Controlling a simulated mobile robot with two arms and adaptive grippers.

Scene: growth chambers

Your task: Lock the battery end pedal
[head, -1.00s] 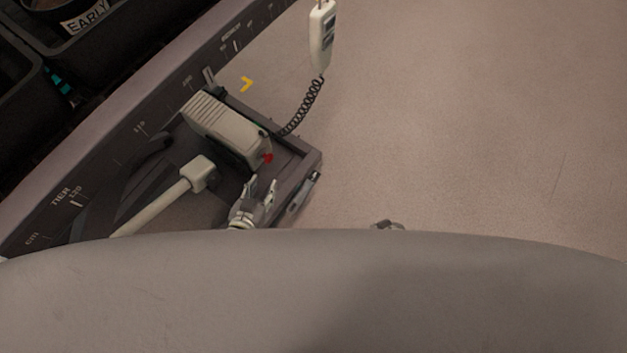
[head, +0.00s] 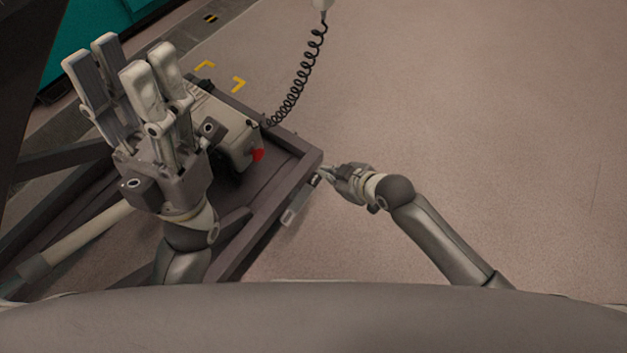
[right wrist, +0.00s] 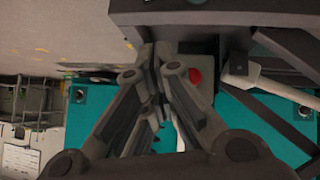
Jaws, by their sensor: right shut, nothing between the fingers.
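The grey pedal (head: 300,203) sticks out along the outer side of the dark end beam (head: 302,172) of a wheeled frame. The pale battery box (head: 232,138) with a red button (head: 257,155) sits on that frame. My right gripper (head: 322,172) is shut and empty, with its tips close to the beam's corner and the pedal's upper end. I cannot tell whether they touch. In the right wrist view its fingers (right wrist: 158,62) cover part of the scene, and the pedal cannot be made out. My left gripper (head: 122,62) is open and empty, raised above the frame.
A pale rod (head: 85,232) lies at the frame's left. Teal casing (head: 92,22) stands at upper left. The floor to the right is clear.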

